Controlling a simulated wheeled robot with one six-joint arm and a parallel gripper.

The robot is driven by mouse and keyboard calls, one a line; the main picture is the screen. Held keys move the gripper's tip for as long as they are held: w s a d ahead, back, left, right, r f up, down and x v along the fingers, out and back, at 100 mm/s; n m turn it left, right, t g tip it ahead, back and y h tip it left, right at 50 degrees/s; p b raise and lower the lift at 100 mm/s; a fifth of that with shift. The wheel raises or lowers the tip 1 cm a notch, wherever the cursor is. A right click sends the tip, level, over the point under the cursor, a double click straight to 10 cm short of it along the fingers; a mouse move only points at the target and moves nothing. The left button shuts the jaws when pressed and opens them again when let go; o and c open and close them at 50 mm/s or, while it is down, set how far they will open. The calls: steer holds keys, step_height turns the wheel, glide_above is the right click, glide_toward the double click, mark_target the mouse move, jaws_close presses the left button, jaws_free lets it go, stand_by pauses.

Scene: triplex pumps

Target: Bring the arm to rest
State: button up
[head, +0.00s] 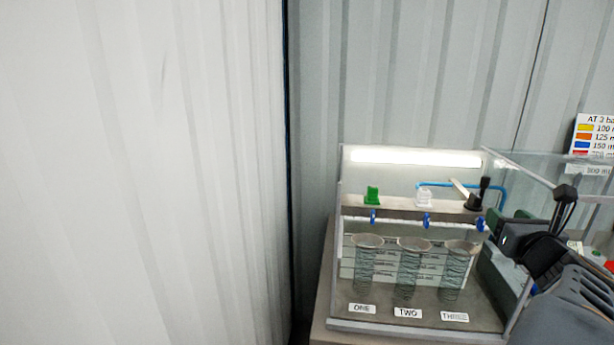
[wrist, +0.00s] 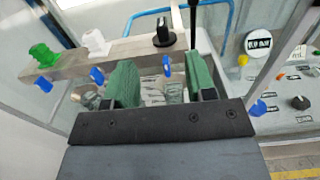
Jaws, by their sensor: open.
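My gripper (wrist: 161,66) is open in the wrist view, with its two green fingers apart and no object held between them. It is in front of a grey rail (wrist: 120,58) with blue taps below it. In the head view my dark arm and gripper (head: 508,234) are at the lower right, beside the clear-walled case (head: 340,260). The gripper's fingers are partly hidden there.
A green knob (head: 372,195), a white knob (head: 425,196) and a black knob (head: 474,202) top the rail. Glass cylinders stand below, labelled ONE, TWO and THREE. A dial panel (wrist: 285,105) is at the right. Corrugated walls are behind and left.

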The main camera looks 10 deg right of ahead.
steer(key=a+f+n+g+y, duration=0.7)
steer(key=a+f+n, duration=0.7)
steer(key=n, duration=0.5)
steer(key=s+a+f+n+g, duration=0.2)
steer(key=a+f+n+g, duration=0.1)
steer(key=a+n, duration=0.7)
steer(key=s+a+f+n+g, duration=0.2)
steer(key=a+f+n+g, duration=0.1)
steer(key=a+n, duration=0.7)
steer(key=shift+a+f+n, duration=0.3)
steer(key=shift+f+n, duration=0.25)
steer(key=shift+n, duration=0.25)
steer(key=shift+c, duration=0.4)
steer(key=shift+c, duration=0.4)
